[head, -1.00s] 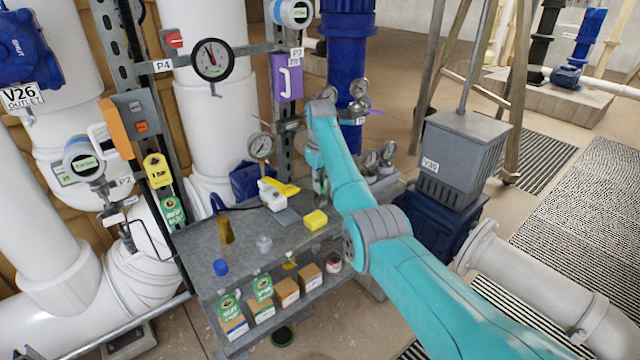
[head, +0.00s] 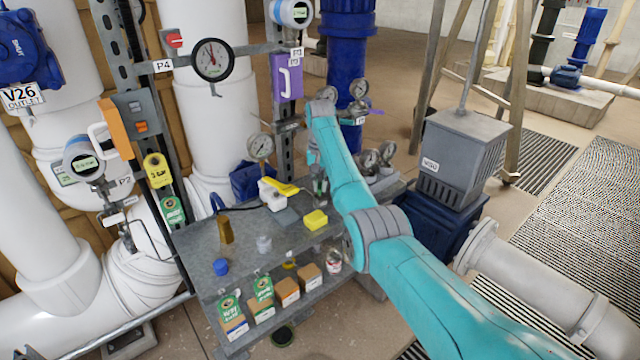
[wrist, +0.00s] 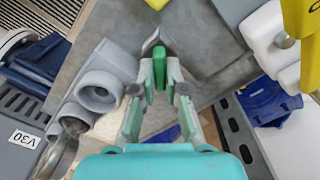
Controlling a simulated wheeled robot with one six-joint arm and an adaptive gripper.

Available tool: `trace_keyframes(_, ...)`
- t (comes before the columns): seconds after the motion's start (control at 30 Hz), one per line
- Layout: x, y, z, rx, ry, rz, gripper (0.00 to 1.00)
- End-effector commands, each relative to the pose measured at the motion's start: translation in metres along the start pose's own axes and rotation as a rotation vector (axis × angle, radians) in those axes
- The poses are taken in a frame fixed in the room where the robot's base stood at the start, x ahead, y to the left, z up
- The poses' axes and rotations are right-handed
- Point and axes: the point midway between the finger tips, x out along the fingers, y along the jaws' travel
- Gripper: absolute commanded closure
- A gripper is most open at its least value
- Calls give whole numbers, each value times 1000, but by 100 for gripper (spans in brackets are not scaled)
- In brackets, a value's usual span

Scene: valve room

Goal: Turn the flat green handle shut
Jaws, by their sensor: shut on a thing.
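The flat green handle (wrist: 158,67) shows in the wrist view as a narrow upright green strip between the fingertips. My gripper (wrist: 159,75) is shut on it, one finger on each side. In the head view my gripper (head: 319,182) is at the back of the grey bench, partly behind my own teal arm. The handle cannot be made out clearly there. The part under the handle is mostly hidden by the fingers in the wrist view.
A grey bench (head: 205,262) holds a yellow block (head: 315,220) and a white-and-yellow device (head: 272,195) near my arm. Grey round fittings (wrist: 97,90) stand close left of the fingers in the wrist view. The grey V30 box (head: 462,150) stands right of my arm.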

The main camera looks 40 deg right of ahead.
Motion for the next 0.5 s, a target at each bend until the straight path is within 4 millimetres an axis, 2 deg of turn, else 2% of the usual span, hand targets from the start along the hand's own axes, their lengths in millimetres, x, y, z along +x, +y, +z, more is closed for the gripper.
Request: trace_keyframes(0.5,0,0,0,480,1,-1,100)
